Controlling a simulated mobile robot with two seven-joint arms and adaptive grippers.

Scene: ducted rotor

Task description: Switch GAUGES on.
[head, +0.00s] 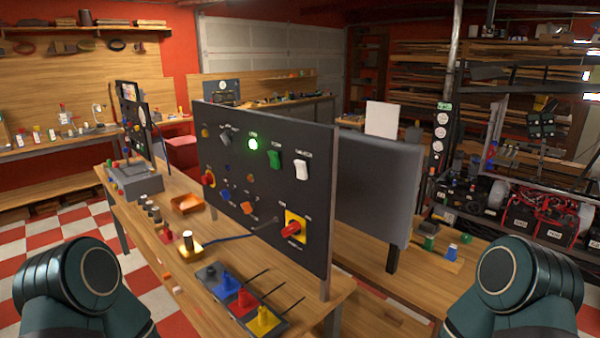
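A black upright control panel (322,150) stands on the wooden bench and faces left and forward. It carries a green lit lamp (252,143), a grey switch (226,138), a green rocker switch (274,158) and a white rocker switch (302,169). Lower on it are a blue knob (227,195), an orange knob (249,208) and a red rotary switch on a yellow plate (293,229). The labels are too small to read, so I cannot tell which switch is GAUGES. Neither of my grippers is in view; only my arm links show at the lower corners.
On the bench (200,265) before the panel are a box with red, blue and yellow pedestals (240,297), a yellow base with a post (189,243) and an orange tray (187,204). Another dark panel (129,100) stands far left. A grey board (375,190) stands behind.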

